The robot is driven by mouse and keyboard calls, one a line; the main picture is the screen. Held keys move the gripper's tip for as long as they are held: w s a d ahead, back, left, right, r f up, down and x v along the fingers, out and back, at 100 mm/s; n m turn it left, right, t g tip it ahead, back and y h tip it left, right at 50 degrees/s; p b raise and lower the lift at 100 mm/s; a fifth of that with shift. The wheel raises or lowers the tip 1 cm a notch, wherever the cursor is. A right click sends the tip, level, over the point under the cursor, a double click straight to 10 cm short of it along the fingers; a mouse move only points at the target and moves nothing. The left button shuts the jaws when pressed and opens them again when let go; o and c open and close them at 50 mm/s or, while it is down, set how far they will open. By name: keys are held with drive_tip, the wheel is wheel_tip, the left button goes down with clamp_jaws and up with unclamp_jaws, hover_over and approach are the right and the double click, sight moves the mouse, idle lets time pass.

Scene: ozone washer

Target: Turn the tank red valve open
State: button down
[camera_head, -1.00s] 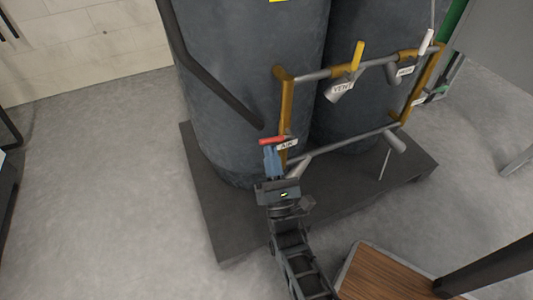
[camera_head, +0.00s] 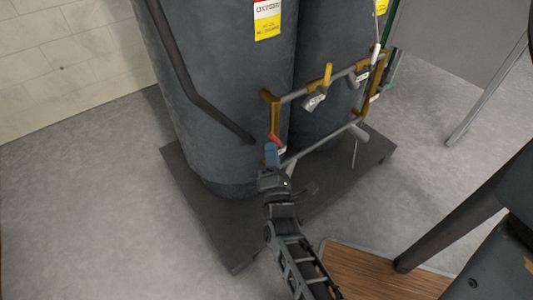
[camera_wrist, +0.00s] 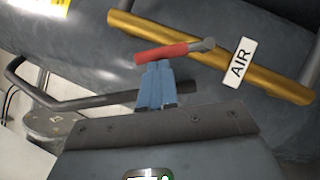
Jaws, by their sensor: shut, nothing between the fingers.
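The red valve handle (camera_head: 273,139) sits low on the left yellow upright of the pipe frame at the tanks. In the wrist view the red handle (camera_wrist: 160,53) points left from its grey stem, beside the white AIR tag (camera_wrist: 240,62). My gripper (camera_head: 271,150) is at the handle, and its blue fingers are together. In the wrist view the fingertips of my gripper (camera_wrist: 154,66) lie at the underside of the handle's left half, touching or nearly touching it. Nothing shows between the fingers.
Two dark tanks (camera_head: 222,90) stand on a dark base plate (camera_head: 193,215). A dark slanted bar (camera_head: 190,85) runs left of my gripper. Open floor (camera_head: 90,200) lies at left.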

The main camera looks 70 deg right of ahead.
sight(280, 142)
drive_tip(key=r+m+g+p, duration=0.1)
drive_tip(key=m+p, duration=0.1)
drive_tip(key=d+r+m+y+p, duration=0.1)
drive_tip(key=m+p, duration=0.1)
drive_tip(key=p, duration=0.1)
drive_tip(key=s+d+r+m+g+y+p, duration=0.1)
drive_tip(key=p, duration=0.2)
drive_tip(key=shift+s+m+g, duration=0.1)
drive_tip(key=shift+m+g, duration=0.2)
drive_tip(key=shift+m, duration=0.1)
drive_tip(key=shift+s+d+f+m+y+p, duration=0.1)
drive_tip(key=shift+m+y+p, duration=0.2)
drive_tip(key=shift+p, duration=0.25)
